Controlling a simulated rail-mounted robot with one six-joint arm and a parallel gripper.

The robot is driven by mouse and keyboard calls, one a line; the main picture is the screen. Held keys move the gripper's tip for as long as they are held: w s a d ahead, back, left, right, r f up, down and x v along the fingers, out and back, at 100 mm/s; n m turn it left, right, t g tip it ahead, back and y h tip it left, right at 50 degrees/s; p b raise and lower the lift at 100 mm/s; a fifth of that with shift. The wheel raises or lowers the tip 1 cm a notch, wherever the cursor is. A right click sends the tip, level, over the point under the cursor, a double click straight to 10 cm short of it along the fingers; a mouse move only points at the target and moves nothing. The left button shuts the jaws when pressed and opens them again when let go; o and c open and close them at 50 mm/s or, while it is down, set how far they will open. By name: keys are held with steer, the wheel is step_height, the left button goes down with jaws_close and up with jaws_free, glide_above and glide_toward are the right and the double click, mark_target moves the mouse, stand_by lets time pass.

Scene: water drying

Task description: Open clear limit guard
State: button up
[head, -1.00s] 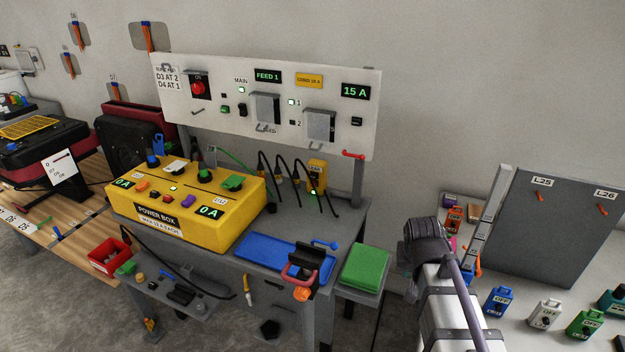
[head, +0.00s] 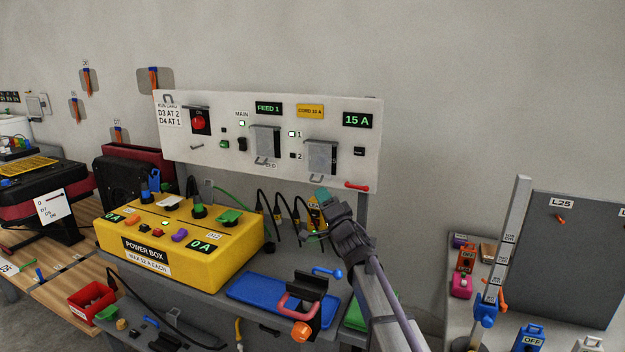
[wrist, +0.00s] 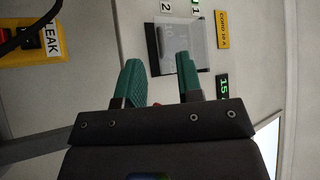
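The clear limit guard (head: 322,156) is a see-through grey flap on the right half of the white panel, left of the 15 A display. It hangs down over its spot and looks closed. In the wrist view the guard (wrist: 181,45) lies just beyond my fingertips, with a dark strip along one edge. My gripper (head: 320,196) is below the guard, in front of the panel's lower edge. Its two green fingers in the wrist view (wrist: 160,75) stand apart with a gap between them. No contact with the guard is visible.
A second clear guard (head: 267,140) hangs to the left on the panel (head: 215,158). A red lever (head: 357,186) sits at its lower right edge. Black cables (head: 279,210) and a yellow leak box (wrist: 30,48) are close to my gripper. The yellow power box (head: 180,245) stands lower left.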

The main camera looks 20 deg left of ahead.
mark_target(312, 181)
steer(key=p+x, duration=0.2)
steer(key=x, duration=0.5)
steer(key=shift+w+a+r, duration=0.15)
steer(key=shift+w+r, duration=0.05)
steer(key=shift+f, duration=0.1)
jaws_close()
